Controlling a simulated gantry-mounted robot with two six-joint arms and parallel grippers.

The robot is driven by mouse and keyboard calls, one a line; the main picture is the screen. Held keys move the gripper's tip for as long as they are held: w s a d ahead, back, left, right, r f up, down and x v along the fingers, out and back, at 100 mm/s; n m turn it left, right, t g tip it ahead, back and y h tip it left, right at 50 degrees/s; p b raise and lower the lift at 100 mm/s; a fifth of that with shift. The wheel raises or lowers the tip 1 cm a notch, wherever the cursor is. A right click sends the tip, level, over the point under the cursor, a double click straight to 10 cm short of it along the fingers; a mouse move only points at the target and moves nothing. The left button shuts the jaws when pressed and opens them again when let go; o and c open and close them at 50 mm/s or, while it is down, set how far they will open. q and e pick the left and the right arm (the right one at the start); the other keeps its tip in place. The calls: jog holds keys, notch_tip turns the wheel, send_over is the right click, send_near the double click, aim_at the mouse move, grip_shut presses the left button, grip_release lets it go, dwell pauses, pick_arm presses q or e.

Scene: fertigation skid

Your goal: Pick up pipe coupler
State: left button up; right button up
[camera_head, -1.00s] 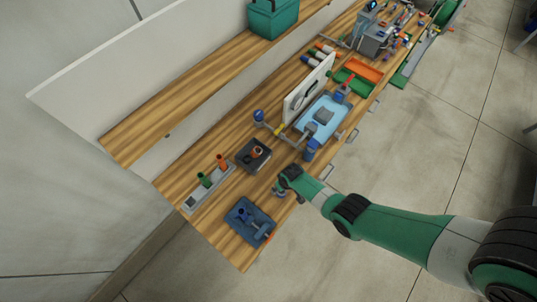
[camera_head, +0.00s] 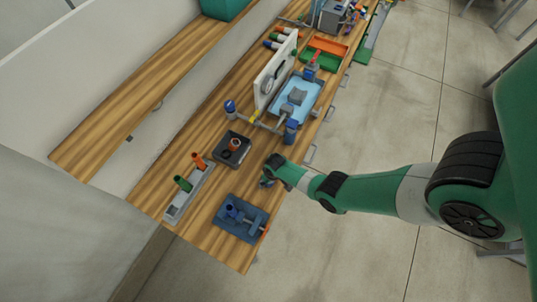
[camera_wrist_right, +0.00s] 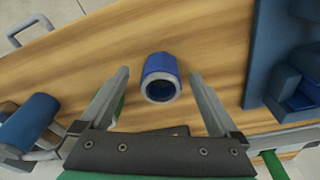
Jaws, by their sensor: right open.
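The pipe coupler (camera_wrist_right: 160,78) is a short blue tube with a grey-rimmed open end. In the right wrist view it sits on the wooden bench, its open end facing the camera. My right gripper (camera_wrist_right: 160,73) is open, with one finger on each side of the coupler and a gap on both sides. Neither finger appears to touch it. In the head view my right gripper (camera_head: 267,182) is low over the bench near its front edge, and the coupler cannot be made out there. My left gripper is not in view.
A blue tray (camera_head: 224,224) with blue fittings stands nearer the bench's end. A dark tray (camera_head: 222,155) with an orange ring lies behind the gripper. A blue-ended pipe assembly (camera_head: 291,130) is on the other side. A grey rack (camera_head: 180,207) holds green and orange parts.

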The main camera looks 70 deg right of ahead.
jog(key=shift+w+f, duration=0.2)
jog(key=shift+f, duration=0.35)
jog(key=shift+r, duration=0.1)
jog(key=c, duration=1.4)
jog(key=shift+c, duration=0.2)
jog(key=shift+r, duration=0.2)
